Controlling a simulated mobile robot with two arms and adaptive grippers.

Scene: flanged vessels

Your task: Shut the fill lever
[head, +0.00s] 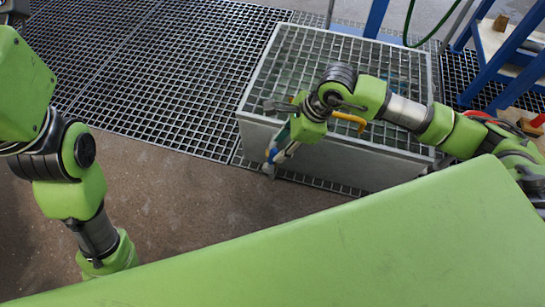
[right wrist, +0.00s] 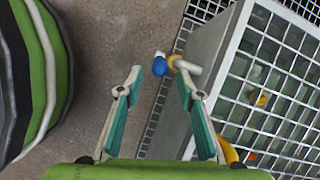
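My right gripper (head: 272,167) points down beside the near left side of a grey vessel (head: 345,165) with a grated top. In the right wrist view the right gripper (right wrist: 160,77) is open, with nothing between its teal-padded fingers. A small fitting with a blue knob (right wrist: 160,66), a yellow band and a white stub (right wrist: 188,66) shows just past the fingertips. It seems to be on the vessel's side; I cannot tell whether this is the fill lever. The blue part (head: 271,155) also shows in the head view by the fingers. My left gripper is out of view.
A yellow curved bar (head: 348,120) shows by the vessel top below my right arm. Floor grating (head: 140,70) lies behind and left, with bare brown floor (head: 180,200) in front. A blue frame (head: 500,60) stands at the far right.

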